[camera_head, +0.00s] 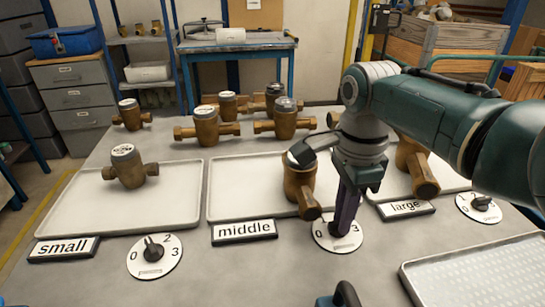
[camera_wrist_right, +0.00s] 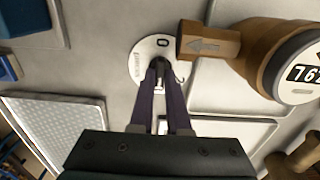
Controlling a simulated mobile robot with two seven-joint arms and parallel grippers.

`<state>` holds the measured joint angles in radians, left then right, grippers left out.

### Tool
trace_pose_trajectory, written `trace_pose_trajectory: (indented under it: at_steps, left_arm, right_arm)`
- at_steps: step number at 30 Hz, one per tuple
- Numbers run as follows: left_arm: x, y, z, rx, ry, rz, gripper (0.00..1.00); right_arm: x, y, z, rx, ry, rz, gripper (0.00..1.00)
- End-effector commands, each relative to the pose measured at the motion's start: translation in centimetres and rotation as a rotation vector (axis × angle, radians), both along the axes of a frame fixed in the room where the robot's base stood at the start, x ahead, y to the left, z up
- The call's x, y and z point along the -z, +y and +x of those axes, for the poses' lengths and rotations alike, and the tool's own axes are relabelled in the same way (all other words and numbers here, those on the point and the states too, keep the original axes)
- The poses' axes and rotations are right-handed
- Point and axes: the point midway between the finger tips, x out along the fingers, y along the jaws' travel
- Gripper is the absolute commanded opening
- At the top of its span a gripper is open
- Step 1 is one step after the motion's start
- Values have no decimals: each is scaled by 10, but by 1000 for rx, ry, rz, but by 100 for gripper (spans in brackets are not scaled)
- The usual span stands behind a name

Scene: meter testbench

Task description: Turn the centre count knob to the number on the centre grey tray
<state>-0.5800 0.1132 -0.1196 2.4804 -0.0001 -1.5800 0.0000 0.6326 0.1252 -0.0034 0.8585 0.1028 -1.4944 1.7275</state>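The pointer's direction is hidden. The centre grey tray (camera_head: 240,185) bears a brass meter (camera_head: 298,182), partly behind my gripper. My left gripper is not in view.
The small tray (camera_head: 80,205) bears one meter (camera_head: 128,168); its dial (camera_head: 154,257) is in front. A meter (camera_head: 415,165) stands on the large tray, near its dial (camera_head: 479,207). Several meters stand behind the trays. An empty tray (camera_head: 480,275) lies front right. The front left tabletop is clear.

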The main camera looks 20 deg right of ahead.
Motion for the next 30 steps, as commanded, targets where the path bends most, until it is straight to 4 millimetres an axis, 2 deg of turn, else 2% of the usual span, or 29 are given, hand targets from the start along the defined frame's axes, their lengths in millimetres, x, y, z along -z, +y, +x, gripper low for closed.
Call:
trace_pose_trajectory:
  at_steps: [3,20,30]
  left_arm:
    - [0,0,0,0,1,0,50]
    - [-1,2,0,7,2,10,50]
    - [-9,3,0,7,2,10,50]
  right_arm:
    - [0,0,0,0,1,0,0]
    - [0,0,0,-17,2,0,0]
    - [-1,0,0,-192,4,2,0]
